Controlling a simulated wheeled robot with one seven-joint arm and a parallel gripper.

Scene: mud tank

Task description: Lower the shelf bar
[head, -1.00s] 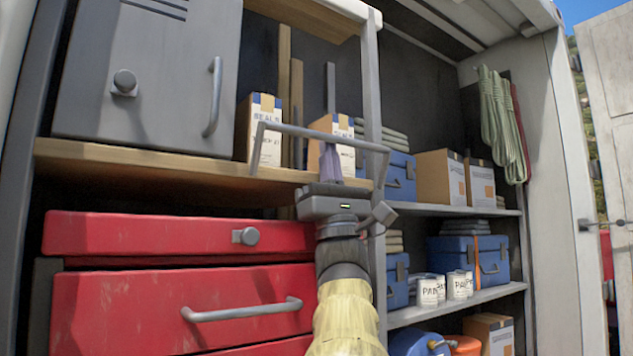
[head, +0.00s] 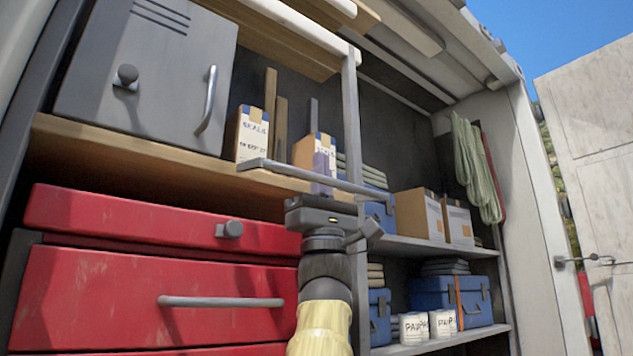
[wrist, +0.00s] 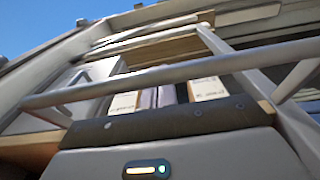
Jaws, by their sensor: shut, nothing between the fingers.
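The shelf bar (head: 292,173) is a slim grey rail across the front of the wooden shelf, beside the shelf's front edge. In the wrist view the bar (wrist: 190,72) runs across the whole picture, with a side arm at right. My gripper (head: 322,165) has purple fingers, shut and empty, pointing up at the bar's middle.
Cartons (head: 253,133) stand on the wooden shelf (head: 130,155) behind the bar, beside a grey cabinet (head: 150,75). Red drawers (head: 150,260) lie below. A grey post (head: 352,120) parts this from shelves at right with blue cases (head: 455,298) and cans.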

